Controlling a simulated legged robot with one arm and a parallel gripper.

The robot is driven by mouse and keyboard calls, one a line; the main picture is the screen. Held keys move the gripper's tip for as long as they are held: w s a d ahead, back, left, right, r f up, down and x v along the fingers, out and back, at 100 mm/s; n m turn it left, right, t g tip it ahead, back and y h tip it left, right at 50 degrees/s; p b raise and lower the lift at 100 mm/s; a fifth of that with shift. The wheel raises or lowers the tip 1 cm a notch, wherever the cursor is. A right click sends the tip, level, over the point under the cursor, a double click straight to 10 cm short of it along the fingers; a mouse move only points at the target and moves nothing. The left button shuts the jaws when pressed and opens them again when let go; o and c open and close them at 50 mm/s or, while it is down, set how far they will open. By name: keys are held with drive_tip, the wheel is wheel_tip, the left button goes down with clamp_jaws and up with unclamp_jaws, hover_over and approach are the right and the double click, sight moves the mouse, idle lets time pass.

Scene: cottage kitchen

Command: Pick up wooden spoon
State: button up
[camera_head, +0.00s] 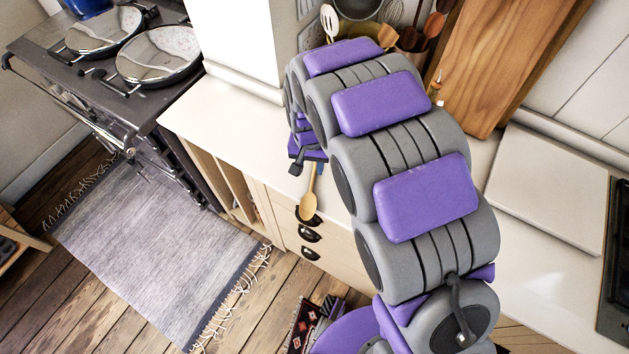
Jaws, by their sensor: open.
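A wooden spoon (309,205) shows just below my gripper (307,158), its bowl toward the bottom of the picture, near the counter's front edge and above the drawer handles. Its handle runs up toward the gripper, where the upper end is hidden. My gripper is open, with its fingers small and partly covered by my arm. I cannot tell whether the fingers touch the spoon or whether the spoon rests on the counter.
The cream counter (225,125) is clear left of my arm. A stove (115,85) with round lids stands at left. Several utensils (432,28) and a wooden board (500,60) stand behind. Black-handled drawers (335,245) face a grey rug (150,240).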

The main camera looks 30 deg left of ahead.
sight(314, 181)
drive_tip(key=shift+s+a+f, duration=0.15)
drive_tip(key=shift+a+f, duration=0.4)
drive_tip(key=shift+f, duration=0.25)
drive_tip(key=d+f, duration=0.1)
drive_tip(key=f+b, duration=0.1)
drive_tip(key=f, duration=0.1)
drive_tip(key=shift+d+f, duration=0.1)
drive_tip(key=shift+d, duration=0.3)
drive_tip(key=shift+d+f, duration=0.1)
drive_tip(key=shift+d, duration=0.35)
drive_tip(key=shift+a+f, duration=0.2)
drive_tip(key=shift+a, duration=0.65)
drive_tip(key=c, duration=0.4)
drive_tip(key=shift+a, duration=0.1)
drive_tip(key=shift+c, duration=0.7)
drive_tip(key=shift+d, duration=0.3)
clamp_jaws()
drive_tip(key=shift+d+r, duration=0.15)
drive_tip(key=shift+d, duration=0.3)
drive_tip(key=shift+a, duration=0.1)
